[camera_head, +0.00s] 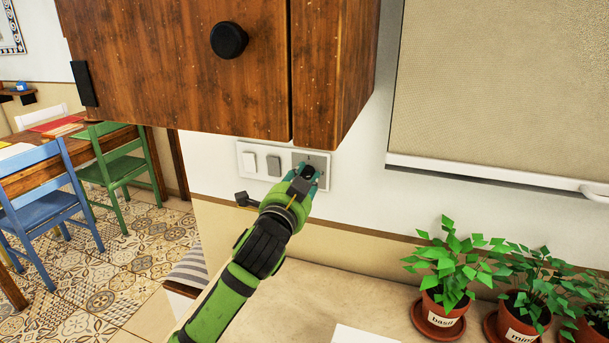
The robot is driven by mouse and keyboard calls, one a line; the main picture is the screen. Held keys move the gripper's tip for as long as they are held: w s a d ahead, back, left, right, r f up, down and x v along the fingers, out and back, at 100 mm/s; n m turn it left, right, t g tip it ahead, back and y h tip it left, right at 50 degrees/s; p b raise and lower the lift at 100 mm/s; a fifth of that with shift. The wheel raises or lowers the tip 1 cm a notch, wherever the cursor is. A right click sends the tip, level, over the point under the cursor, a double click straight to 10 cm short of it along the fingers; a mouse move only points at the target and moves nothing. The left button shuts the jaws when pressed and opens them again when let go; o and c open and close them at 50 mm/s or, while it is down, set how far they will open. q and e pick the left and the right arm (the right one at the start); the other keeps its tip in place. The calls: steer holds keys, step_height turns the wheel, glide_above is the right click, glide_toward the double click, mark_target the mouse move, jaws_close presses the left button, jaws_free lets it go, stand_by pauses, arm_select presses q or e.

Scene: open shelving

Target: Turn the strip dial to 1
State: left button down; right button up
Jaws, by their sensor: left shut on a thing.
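A pale wall plate (241,163) is set under the wooden cabinet, with a white switch (249,162), a grey switch (273,166) and a darker grey square at its right end. The strip dial (308,171) is a small dark knob on that right-hand square. My left gripper (308,176), on a green and black arm, reaches up to the plate and is shut on the dial. The fingers hide much of the dial, and I cannot read its setting. My right gripper is not in view.
The wooden cabinet (180,70) with a black knob (229,40) hangs just above the plate. Potted herbs, including a basil pot (440,310), stand right on the counter (320,295). A white blind rail (480,172) is at right. Chairs and a table stand far left.

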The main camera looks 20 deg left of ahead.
arm_select(q)
steer(key=shift+d+f+n+g+y+p, duration=0.2)
steer(key=shift+n+p, duration=1.55)
steer(key=shift+n, duration=1.85)
steer(key=shift+a+f+n+g+y+p, duration=0.1)
steer(key=shift+n+g+y+p, duration=0.15)
steer(key=shift+n+p, duration=2.4)
steer(key=shift+f+n+b, duration=0.1)
steer(key=shift+n+b, duration=0.8)
steer(key=shift+n, duration=0.25)
steer(key=c, duration=1)
jaws_free()
steer(key=shift+r, duration=0.2)
